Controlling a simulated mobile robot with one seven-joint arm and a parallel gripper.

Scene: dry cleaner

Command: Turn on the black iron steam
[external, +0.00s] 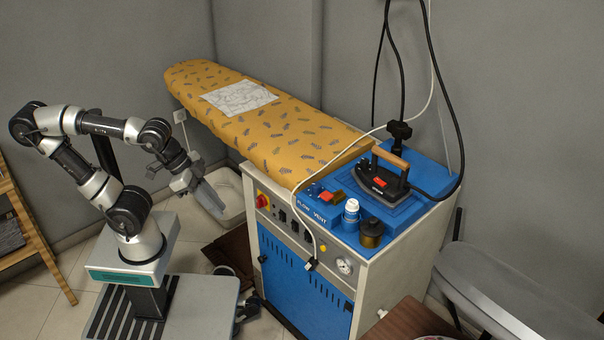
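The black iron (381,180) with a wooden handle and a red part on its body rests on the blue top of the steam station (352,262) at the right. A black cable runs from the iron up the wall. The station's front panel carries several black switches (288,218), a red knob (262,201), a yellow button (323,247) and a round gauge (344,266). My gripper (205,204) is left of the station, short of the panel and apart from it. It points down and to the right. Its fingers are too small to read clearly, and I see nothing held.
A yellow patterned ironing board (290,138) with a white cloth (240,97) extends behind the station. A white cable hangs across the panel. A bottle (351,214) and a brown jar (371,234) stand on the station top. A white bin (226,194) is behind my gripper.

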